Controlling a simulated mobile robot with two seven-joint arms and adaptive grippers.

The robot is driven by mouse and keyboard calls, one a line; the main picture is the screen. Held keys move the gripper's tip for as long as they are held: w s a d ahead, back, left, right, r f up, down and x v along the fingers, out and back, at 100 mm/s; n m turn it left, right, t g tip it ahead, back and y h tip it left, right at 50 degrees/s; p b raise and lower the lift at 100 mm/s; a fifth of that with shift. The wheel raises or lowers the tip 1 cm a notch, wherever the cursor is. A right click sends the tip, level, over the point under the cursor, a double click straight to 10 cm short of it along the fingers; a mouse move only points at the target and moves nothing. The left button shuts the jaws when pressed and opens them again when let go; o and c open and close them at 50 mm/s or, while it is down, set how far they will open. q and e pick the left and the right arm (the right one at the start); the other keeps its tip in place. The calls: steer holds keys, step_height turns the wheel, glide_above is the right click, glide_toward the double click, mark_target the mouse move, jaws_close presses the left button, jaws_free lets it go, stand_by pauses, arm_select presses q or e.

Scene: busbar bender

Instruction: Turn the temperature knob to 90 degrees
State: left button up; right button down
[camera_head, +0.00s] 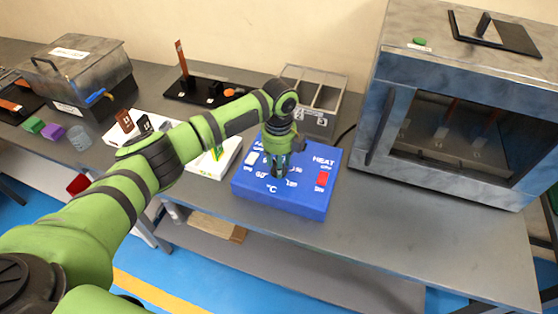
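The blue control box (310,198) sits on the grey bench near the middle of the view. Its top has white markings, among them HEAT, numbers and °C, plus a red switch (322,178) on the right and a white switch (252,158) on the left. My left gripper (279,174) points down over the middle of the box top, at the dial markings. The temperature knob is hidden by the gripper, and I cannot tell whether the fingers touch it or are closed on it. My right gripper is not in view.
A large metal oven (372,125) with a dark window stands to the right. A grey divided bin (318,121) stands behind the box. A white board (226,166) lies left of the box, partly under my arm. Bare bench (400,215) lies to the right.

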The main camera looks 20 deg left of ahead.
arm_select(q)
steer(key=shift+w+r, duration=0.1)
steer(key=shift+r, duration=0.05)
steer(key=shift+r, duration=0.25)
step_height(320, 180, up, 11)
steer(key=shift+r, duration=0.15)
stand_by(0.4)
